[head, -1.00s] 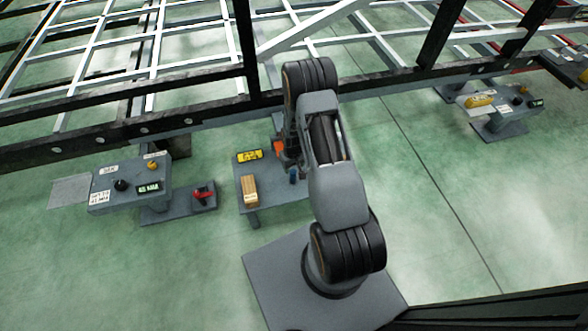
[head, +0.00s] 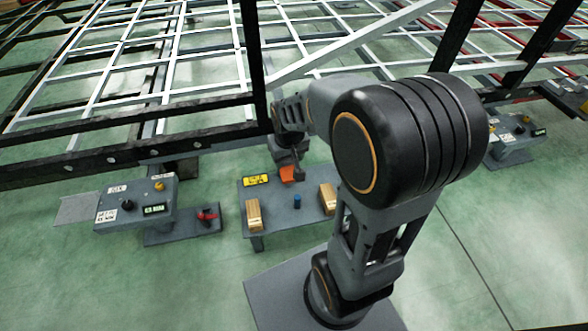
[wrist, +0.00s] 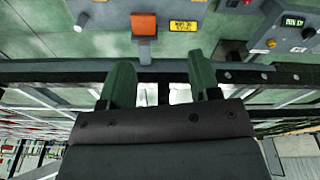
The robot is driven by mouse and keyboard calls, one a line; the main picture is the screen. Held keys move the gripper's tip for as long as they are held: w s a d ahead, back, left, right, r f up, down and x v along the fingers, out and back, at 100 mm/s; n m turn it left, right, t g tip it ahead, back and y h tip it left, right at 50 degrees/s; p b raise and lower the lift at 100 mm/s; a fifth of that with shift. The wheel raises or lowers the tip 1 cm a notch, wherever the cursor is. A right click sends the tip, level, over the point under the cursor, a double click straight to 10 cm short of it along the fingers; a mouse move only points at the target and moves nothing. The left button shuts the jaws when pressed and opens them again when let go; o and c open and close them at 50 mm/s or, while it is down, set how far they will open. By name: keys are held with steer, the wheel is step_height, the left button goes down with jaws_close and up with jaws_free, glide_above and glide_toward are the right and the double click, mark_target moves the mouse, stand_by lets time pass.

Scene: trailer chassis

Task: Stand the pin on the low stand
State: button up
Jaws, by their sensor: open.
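A small blue cylinder (head: 297,201), which I take for the pin, stands upright on a grey table (head: 275,217). Its end shows at the top edge of the wrist view (wrist: 143,3). An orange square-topped piece (head: 290,174), possibly the low stand, is at the table's far edge behind the cylinder. It also shows in the wrist view (wrist: 144,24), with a grey post below it in the picture. My gripper (wrist: 162,80) is open, with nothing between its fingers, and apart from the cylinder. In the head view its fingertips are not clear.
Two tan blocks (head: 254,215) (head: 327,198) flank the cylinder, and a yellow label (head: 256,180) lies at the far left. A dark chassis rail (head: 120,158) runs behind the table. A control box (head: 135,202) and a red-handled piece (head: 208,216) stand left.

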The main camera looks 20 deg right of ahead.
steer(key=s+a+r+t, duration=0.1)
steer(key=s+a+r, duration=0.1)
steer(key=s+r, duration=0.5)
steer(key=s, duration=0.2)
steer(key=shift+s+a, duration=0.3)
steer(key=shift+s, duration=0.05)
steer(key=shift+r, duration=0.1)
steer(key=w+p+v, duration=0.3)
steer(key=p+v, duration=0.9)
steer(key=v, duration=0.1)
steer(key=w+r+p+v, duration=0.1)
steer(key=w+p+v, duration=0.2)
steer(key=p+v, duration=1)
steer(key=shift+r+t, duration=0.25)
steer(key=shift+t, duration=0.15)
steer(key=shift+w, duration=0.1)
